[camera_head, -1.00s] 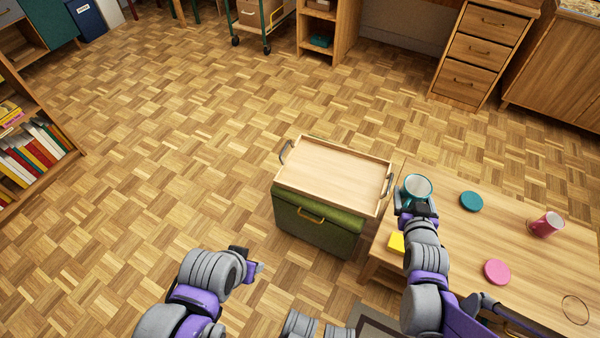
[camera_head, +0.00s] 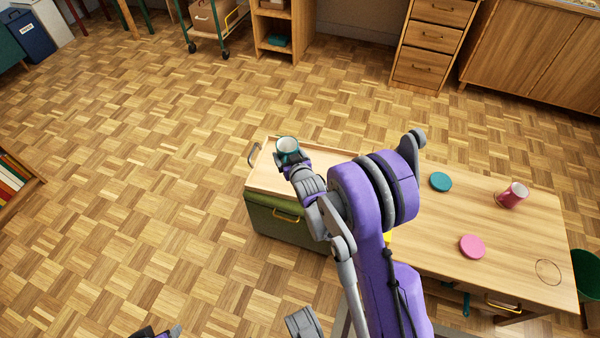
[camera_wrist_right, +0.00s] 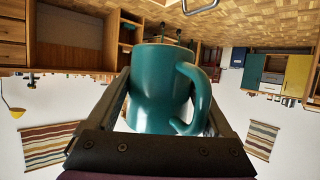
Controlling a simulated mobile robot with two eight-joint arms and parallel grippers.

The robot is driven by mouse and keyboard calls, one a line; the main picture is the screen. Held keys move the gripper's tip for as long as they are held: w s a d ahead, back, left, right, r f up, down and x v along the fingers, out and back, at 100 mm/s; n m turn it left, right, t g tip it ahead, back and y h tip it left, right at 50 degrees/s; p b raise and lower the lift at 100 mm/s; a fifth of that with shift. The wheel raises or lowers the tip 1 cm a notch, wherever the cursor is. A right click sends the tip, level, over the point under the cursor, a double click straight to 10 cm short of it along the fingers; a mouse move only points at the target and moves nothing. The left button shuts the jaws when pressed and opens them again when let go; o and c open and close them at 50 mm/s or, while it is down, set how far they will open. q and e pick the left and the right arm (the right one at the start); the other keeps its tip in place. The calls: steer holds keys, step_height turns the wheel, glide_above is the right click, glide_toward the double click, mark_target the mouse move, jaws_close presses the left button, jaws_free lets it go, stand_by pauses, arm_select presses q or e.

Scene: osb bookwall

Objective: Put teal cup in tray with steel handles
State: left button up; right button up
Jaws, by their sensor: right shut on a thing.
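The teal cup (camera_head: 288,147) is held by my right gripper (camera_head: 290,160), over the wooden tray (camera_head: 266,176). In the right wrist view the teal cup (camera_wrist_right: 160,92) sits between the two fingers of the right gripper (camera_wrist_right: 165,105), its handle to the right. I cannot tell how high it is above the tray floor. The tray rests on a green box (camera_head: 262,222); its left steel handle (camera_head: 253,154) shows, and my right arm hides its right part. My left gripper (camera_head: 165,333) is only partly in view at the bottom edge.
The low wooden table (camera_head: 490,225) at the right holds a teal disc (camera_head: 441,181), a pink disc (camera_head: 472,247) and a red-pink mug (camera_head: 513,195). My right arm crosses between table and tray. The floor left of the green box is clear.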

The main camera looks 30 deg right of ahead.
steer(key=d+f, duration=0.3)
steer(key=f, duration=0.2)
steer(key=w+d+f+m+h+b, duration=0.1)
steer(key=d+f, duration=0.3)
steer(key=f, duration=0.1)
steer(key=w+d+f+h, duration=0.1)
steer(key=d+f, duration=0.2)
steer(key=f, duration=0.3)
steer(key=shift+d+m+b, duration=0.2)
steer(key=shift+m+b, duration=0.1)
steer(key=shift+f+b, duration=0.45)
steer(key=shift+f, duration=1.65)
steer(key=shift+f, duration=0.25)
steer(key=o, duration=1.4)
steer(key=shift+c, duration=0.2)
steer(key=shift+o, duration=0.2)
steer(key=shift+r, duration=0.1)
steer(key=shift+r, duration=0.1)
